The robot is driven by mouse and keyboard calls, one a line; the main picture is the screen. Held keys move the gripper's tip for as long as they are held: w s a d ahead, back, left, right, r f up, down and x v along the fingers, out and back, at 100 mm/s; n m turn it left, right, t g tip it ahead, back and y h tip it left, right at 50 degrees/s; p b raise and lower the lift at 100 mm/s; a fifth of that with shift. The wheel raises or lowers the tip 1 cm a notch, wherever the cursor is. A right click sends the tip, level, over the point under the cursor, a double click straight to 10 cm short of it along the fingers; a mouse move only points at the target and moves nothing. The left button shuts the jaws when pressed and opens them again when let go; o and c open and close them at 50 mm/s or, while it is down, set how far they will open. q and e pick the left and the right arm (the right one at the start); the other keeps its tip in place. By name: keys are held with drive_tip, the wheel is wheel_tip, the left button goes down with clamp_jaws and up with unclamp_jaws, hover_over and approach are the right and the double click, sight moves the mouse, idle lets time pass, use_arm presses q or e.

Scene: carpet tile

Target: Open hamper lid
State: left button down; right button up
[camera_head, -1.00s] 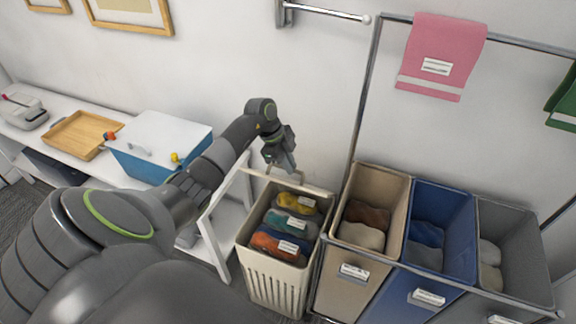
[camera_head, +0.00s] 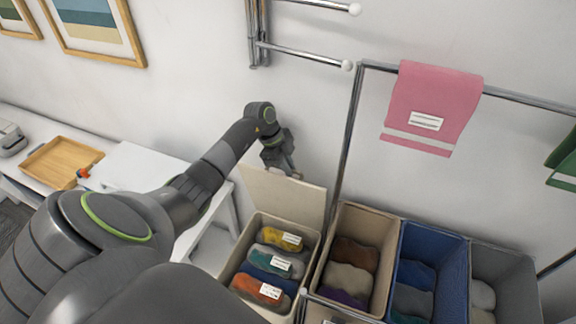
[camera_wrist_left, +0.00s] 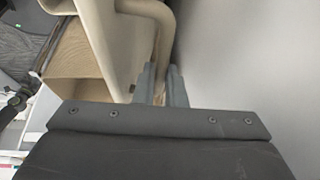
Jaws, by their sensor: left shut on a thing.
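The beige hamper (camera_head: 234,258) stands at lower centre in the head view, open at the top, with folded clothes (camera_head: 266,264) in yellow, teal, blue and orange inside. Its beige lid (camera_head: 288,201) stands raised at the back of the opening, near the wall. My left gripper (camera_head: 292,174) is at the lid's upper edge. In the left wrist view its fingers (camera_wrist_left: 162,85) are shut on a curved beige handle (camera_wrist_left: 161,32) of the lid. The fingers hide part of the grip. My right gripper is not in view.
Tan, blue and grey laundry bins (camera_head: 432,268) stand close on the right in a metal frame (camera_head: 347,140). A pink towel (camera_head: 432,105) hangs from its rail. A white bench (camera_head: 140,162) with a wooden tray (camera_head: 62,160) is on the left, partly behind my arm.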

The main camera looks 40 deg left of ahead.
use_arm(q)
drive_tip(key=shift+s+d+f, duration=0.1)
drive_tip(key=shift+s+f, duration=0.2)
drive_tip(key=shift+f, duration=0.15)
drive_tip(key=c, duration=1.8)
unclamp_jaws()
drive_tip(key=shift+w, duration=0.1)
drive_tip(key=shift+o, duration=1.3)
drive_tip(key=shift+w+f, duration=0.1)
drive_tip(key=shift+w, duration=0.1)
drive_tip(key=shift+o, duration=0.3)
drive_tip(key=shift+w, duration=0.15)
drive_tip(key=shift+r, duration=0.3)
drive_tip(key=b+v, duration=0.3)
drive_tip(key=v, duration=1.4)
drive_tip(key=shift+a, duration=0.2)
drive_tip(key=shift+f, duration=0.1)
